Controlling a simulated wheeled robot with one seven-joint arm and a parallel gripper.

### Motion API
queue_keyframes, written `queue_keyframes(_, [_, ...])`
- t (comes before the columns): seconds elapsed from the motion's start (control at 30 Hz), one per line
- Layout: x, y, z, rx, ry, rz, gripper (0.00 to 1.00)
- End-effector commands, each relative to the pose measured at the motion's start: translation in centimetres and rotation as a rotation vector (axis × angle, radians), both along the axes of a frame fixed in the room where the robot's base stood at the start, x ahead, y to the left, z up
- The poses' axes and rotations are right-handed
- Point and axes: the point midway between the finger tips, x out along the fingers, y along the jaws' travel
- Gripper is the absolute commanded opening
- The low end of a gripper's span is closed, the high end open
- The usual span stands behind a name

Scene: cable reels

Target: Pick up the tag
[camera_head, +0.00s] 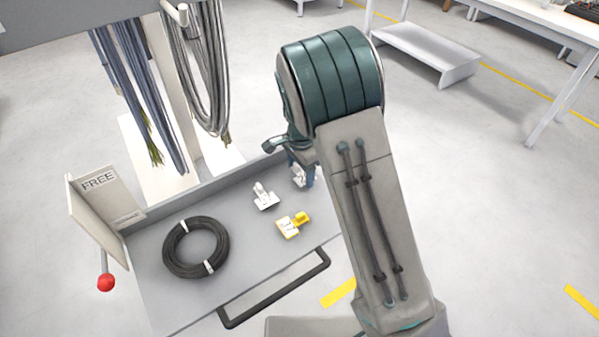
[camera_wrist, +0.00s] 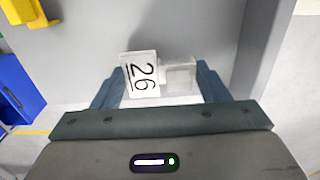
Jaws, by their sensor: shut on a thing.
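My gripper is shut on this tag. In the head view my gripper (camera_head: 303,176) is low at the right end of the grey tray, and part of the white tag (camera_head: 298,174) shows beside a blue finger. My arm hides part of that area. I cannot tell whether the tag touches the tray surface.
A black cable coil (camera_head: 172,255) lies at left. A "FREE" sign (camera_head: 98,182) stands at the left edge. Cable bundles (camera_head: 205,75) hang behind.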

Motion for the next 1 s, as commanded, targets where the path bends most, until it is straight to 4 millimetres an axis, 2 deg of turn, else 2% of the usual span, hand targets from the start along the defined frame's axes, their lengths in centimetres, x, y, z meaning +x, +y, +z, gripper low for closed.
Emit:
queue_keyframes(0.17, [0.1,0.0,3.0,0.003,-0.006,0.001,0.48])
queue_keyframes(0.4, [-1.3,-5.3,6.2,0.003,-0.004,-0.007,0.48])
queue_keyframes(0.6, [-2.3,-9.0,8.5,0.002,-0.003,-0.003,0.48])
queue_keyframes(0.8, [-2.9,-10.9,9.7,0.001,-0.001,0.0,0.48])
queue_keyframes(1.0, [-3.0,-11.3,10.0,0.0,0.0,0.0,0.48])
